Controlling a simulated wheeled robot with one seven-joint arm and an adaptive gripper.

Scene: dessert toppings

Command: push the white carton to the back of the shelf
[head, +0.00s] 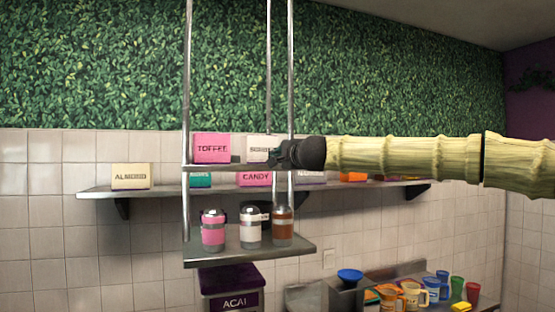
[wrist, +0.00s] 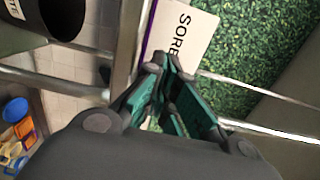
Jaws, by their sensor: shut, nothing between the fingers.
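The white carton (head: 258,146), with dark lettering, stands on the upper hanging shelf (head: 225,167), right of the pink TOFFEE carton (head: 212,147). My gripper (head: 274,157) is shut and empty, at the carton's lower right and partly hiding it in the head view. In the wrist view the white carton (wrist: 182,38) shows the letters SORB and a purple edge. My gripper's fingertips (wrist: 168,66) are right at its near edge there; I cannot tell whether they touch it.
Metal posts (head: 290,80) of the hanging rack stand close to my gripper. Several jars, one of them pink (head: 213,230), stand on the lower rack shelf (head: 250,256). A wall shelf (head: 95,191) behind carries ALMOND (head: 131,176) and CANDY (head: 252,179) cartons. Cups stand at lower right.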

